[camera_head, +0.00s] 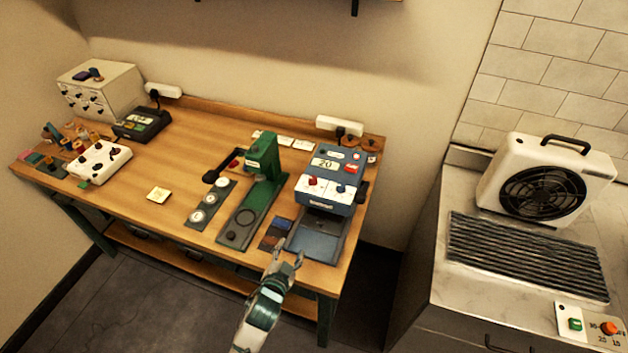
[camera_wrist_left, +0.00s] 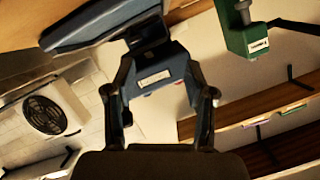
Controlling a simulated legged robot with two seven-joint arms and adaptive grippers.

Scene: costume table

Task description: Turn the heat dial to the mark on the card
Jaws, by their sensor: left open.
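The blue press machine (camera_head: 330,178) stands at the right end of the wooden table, with a display reading 20. Its front panel has a red knob (camera_head: 312,181) and a blue-red knob (camera_head: 341,188) on white plates; I cannot tell which is the heat dial. My left gripper (camera_head: 287,256) is open and empty in front of the machine's lower tray, apart from the knobs. In the left wrist view the machine's blue body (camera_wrist_left: 172,88) shows between the open fingers (camera_wrist_left: 158,68).
Colour swatches (camera_head: 275,234) lie by the tray (camera_head: 318,240). A fan unit (camera_head: 545,180) stands on the right counter. The table's left-centre is mostly clear.

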